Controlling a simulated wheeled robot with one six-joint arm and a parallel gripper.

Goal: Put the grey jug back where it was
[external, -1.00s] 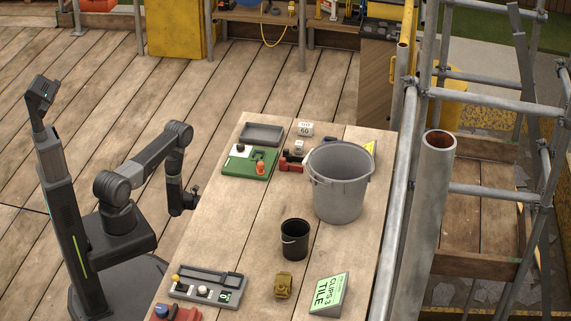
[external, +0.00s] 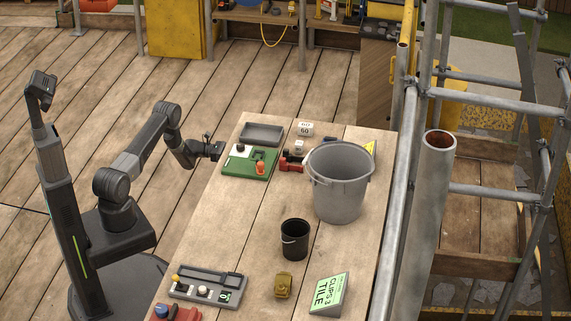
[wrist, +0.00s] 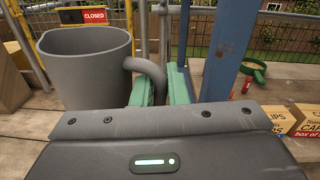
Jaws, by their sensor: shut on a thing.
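In the wrist view the grey jug (wrist: 85,68) stands large at the left, upright, with its open rim up. Its curved handle (wrist: 152,72) reaches right to the green fingertips of my gripper (wrist: 162,90), which is shut on it. In the external view my gripper (external: 213,149) is at the left edge of the table, beside the green board. The jug cannot be made out there.
The wooden table (external: 250,225) carries a large grey bucket (external: 340,185), a black bucket (external: 295,240), a green board (external: 249,164), a grey tray (external: 262,133) and a grey control panel (external: 207,287). Bare wood lies between the green board and the panel.

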